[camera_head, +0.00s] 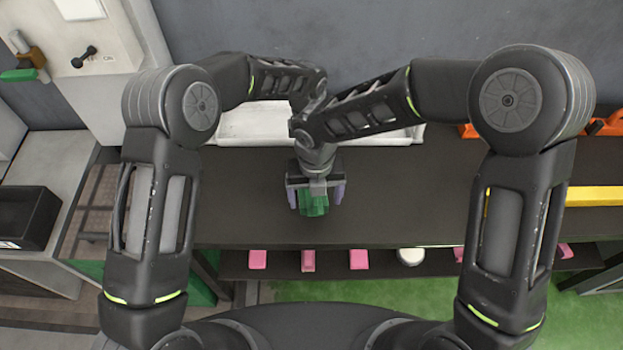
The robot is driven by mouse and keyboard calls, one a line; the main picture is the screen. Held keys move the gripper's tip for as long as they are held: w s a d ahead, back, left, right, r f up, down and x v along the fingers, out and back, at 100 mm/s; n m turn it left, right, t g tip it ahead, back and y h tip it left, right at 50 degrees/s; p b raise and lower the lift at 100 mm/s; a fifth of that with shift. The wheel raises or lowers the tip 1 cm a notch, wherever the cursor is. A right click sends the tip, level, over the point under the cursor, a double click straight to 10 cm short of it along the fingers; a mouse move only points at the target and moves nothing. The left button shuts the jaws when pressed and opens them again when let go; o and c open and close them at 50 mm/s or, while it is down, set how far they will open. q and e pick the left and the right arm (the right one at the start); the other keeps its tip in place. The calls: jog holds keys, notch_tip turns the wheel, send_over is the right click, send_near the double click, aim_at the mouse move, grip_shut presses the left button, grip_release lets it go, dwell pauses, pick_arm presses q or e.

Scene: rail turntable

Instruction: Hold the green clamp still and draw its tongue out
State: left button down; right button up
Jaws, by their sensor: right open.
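The green clamp (313,204) is on the dark bench top near its front edge, in the middle of the head view. My right gripper (316,194) points down over it and is open, with one pale purple finger on each side of the green part. I cannot tell whether the fingers touch it. The tongue cannot be made out, and the gripper's body covers the back of the clamp. My left arm reaches in from the left to behind my right wrist, and its gripper is hidden there.
A white tray (255,124) lies at the back of the dark bench (420,190). A yellow bar (592,196) and orange parts (604,125) are at the right. Several pink blocks (358,259) and a white round piece (410,257) sit on a lower shelf. Bench right of the clamp is clear.

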jog(key=shift+f, duration=1.65)
grip_shut()
jog(key=shift+s, duration=0.15)
pick_arm(q)
jog(key=shift+w, duration=0.1)
pick_arm(e)
jog(key=shift+s+d, duration=0.2)
jog(key=shift+s, duration=1.5)
jog(key=shift+s+d, duration=0.15)
jog(key=shift+s, duration=1.5)
jog(key=c, duration=0.9)
grip_release()
jog(key=o, duration=1.1)
jog(key=shift+w, duration=0.1)
